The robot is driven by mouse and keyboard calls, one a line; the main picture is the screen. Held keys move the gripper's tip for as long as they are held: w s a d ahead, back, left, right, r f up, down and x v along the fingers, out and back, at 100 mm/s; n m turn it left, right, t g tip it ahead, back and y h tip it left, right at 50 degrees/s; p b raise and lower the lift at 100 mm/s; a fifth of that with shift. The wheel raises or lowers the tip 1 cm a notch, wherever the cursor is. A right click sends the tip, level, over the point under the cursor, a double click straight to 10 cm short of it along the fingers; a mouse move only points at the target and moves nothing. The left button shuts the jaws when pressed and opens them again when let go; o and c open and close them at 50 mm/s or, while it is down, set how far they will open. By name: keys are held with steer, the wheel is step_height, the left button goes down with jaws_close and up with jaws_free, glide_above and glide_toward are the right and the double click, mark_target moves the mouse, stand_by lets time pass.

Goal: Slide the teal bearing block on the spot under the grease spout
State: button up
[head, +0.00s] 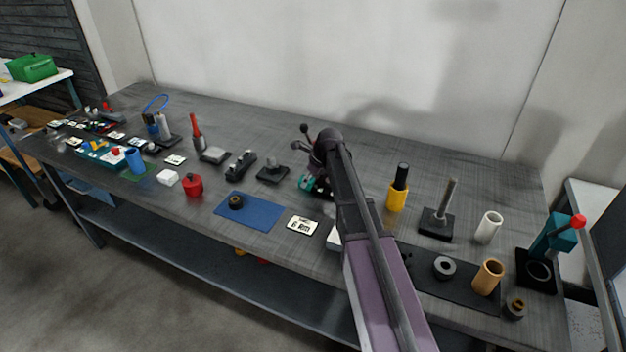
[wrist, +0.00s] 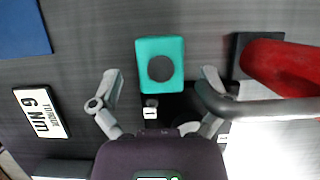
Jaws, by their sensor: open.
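The teal bearing block (wrist: 147,82) has a round dark hole in its top and lies at the far edge of a black piece (wrist: 177,106) in the wrist view. In the head view a little teal (head: 305,182) shows beside my arm. My gripper (wrist: 161,77) is open, with one finger left and one right of the block, apparently apart from it. A grey curved tube (wrist: 262,109), apparently the grease spout, comes in from the right and ends by the right finger. The spot under it is partly hidden.
A red rounded body (wrist: 285,66) overhangs a dark base (wrist: 241,45) at right in the wrist view. A 6 Nm card (head: 302,225) and blue mat (head: 262,213) lie nearby. A yellow-and-black bottle (head: 397,195) and rod stand (head: 437,222) stand right of my arm.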

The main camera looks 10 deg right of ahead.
steer(key=shift+w+a+f, duration=0.1)
steer(key=shift+a+f, duration=0.05)
steer(key=shift+f, duration=0.35)
steer(key=shift+b, duration=0.3)
steer(key=shift+c, duration=0.2)
jaws_close()
